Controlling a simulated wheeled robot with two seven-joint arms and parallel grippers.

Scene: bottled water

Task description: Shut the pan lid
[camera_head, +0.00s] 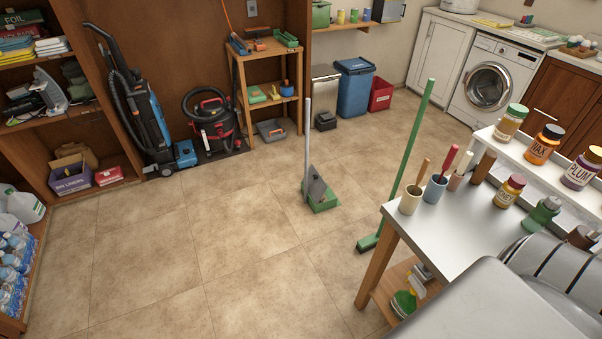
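A long-handled dustpan stands upright on the tiled floor near the middle of the camera_head view. It has a green pan (324,207), a grey plate that looks like its lid (316,187), and a pale upright handle (307,135). The grey plate is tilted up from the green pan, so it looks open. No cooking pan is visible. Neither of my grippers is in view.
A green broom (411,150) stands right of the dustpan, by a white-topped table (455,225) with jars and tools. Vacuums (212,120) and a wooden shelf (268,80) stand behind. Bottled water (12,270) is at left. Floor around the dustpan is clear.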

